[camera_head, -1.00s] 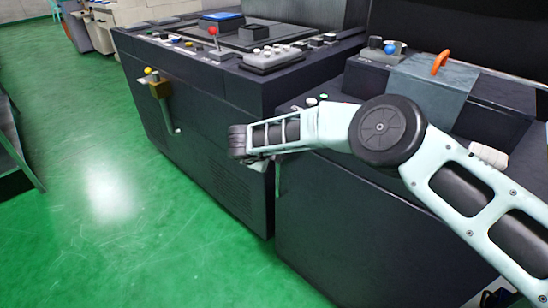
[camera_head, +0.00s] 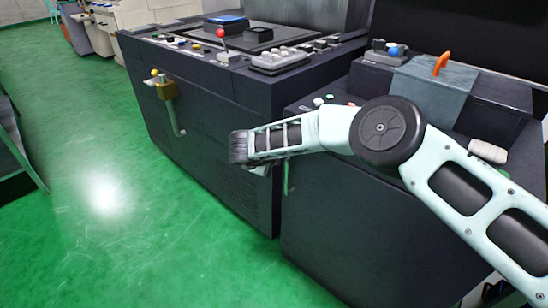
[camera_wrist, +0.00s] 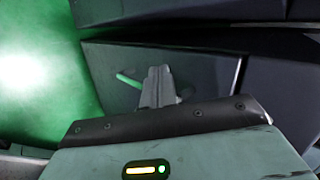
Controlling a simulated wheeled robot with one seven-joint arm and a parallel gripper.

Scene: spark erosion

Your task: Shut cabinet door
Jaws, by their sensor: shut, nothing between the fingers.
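The dark grey cabinet (camera_head: 345,235) with a flat front panel stands at the middle right in the head view. A thin greenish bar handle (camera_head: 286,178) shows at its left edge, partly behind my arm. In the wrist view, the handle (camera_wrist: 129,80) lies just left of the fingers against a dark panel (camera_wrist: 208,75). I cannot tell how far open this door is, or whether the fingers touch it. My gripper (camera_wrist: 159,72) is shut and empty, in front of the panel. In the head view, my wrist hides the fingers.
Another dark machine (camera_head: 190,120) adjoins on the left, with a lever-like bracket (camera_head: 167,92) on its front and controls on top. An orange handle (camera_head: 441,63) stands on the right machine top. The green floor (camera_head: 90,200) at left is clear.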

